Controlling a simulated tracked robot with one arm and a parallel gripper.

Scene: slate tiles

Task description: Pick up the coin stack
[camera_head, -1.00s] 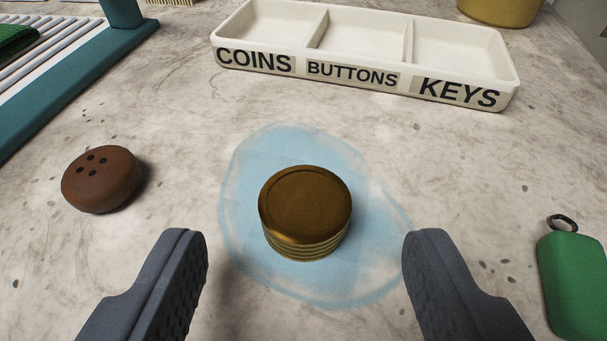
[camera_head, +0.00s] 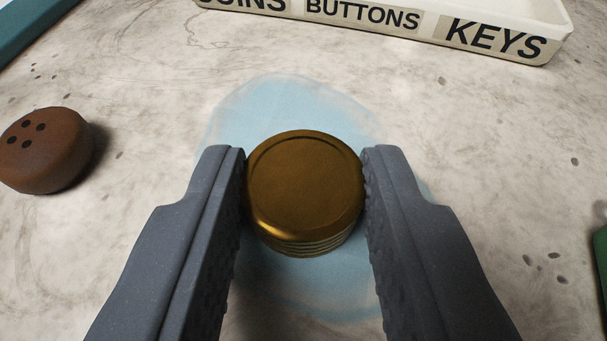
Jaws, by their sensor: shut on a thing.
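The coin stack (camera_head: 304,190) is a short round pile of bronze-gold coins in the middle of the head camera view. My gripper (camera_head: 304,185) is shut on it, with one dark grey finger touching its left side and the other its right side. The stack is upright, over a pale blue patch (camera_head: 290,100) on the stone surface. I cannot tell whether its bottom touches the surface.
A brown button-like disc with dark holes (camera_head: 45,150) lies at the left. A cream tray (camera_head: 440,38) labelled COINS, BUTTONS and KEYS stands at the back. A green thing (camera_head: 601,260) shows at the right edge. The stone surface between them is clear.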

